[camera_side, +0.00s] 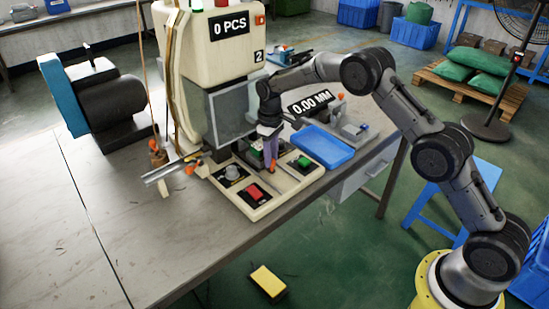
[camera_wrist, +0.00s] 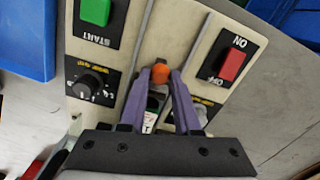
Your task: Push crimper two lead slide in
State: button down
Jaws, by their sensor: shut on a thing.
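The crimper (camera_side: 215,45), a cream machine marked 2 with a "0 PCS" sign, stands on the bench. Its cream control base (camera_side: 262,207) extends in front. My gripper (camera_side: 270,151) points down over this base, close to the machine's front. In the wrist view its purple fingers (camera_wrist: 161,80) are shut on an orange knob (camera_wrist: 160,72), which appears to be the lead slide's handle, in a strip between the button panels.
The green START button (camera_wrist: 95,11) and red ON/OFF switch (camera_wrist: 231,65) flank the fingers. A black dial (camera_wrist: 90,86) sits below START. A blue tray (camera_side: 322,147) and a "0.00 MM" gauge (camera_side: 311,102) stand to the right. Metal rails (camera_side: 172,171) project at left.

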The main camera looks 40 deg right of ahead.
jog(key=shift+w+r, duration=0.15)
jog(key=shift+w, duration=0.2)
jog(key=c, duration=1)
grip_release()
jog(key=o, duration=0.4)
jog(key=shift+s, duration=0.1)
notch_tip(320, 180, up, 14)
jog(key=shift+f, duration=0.15)
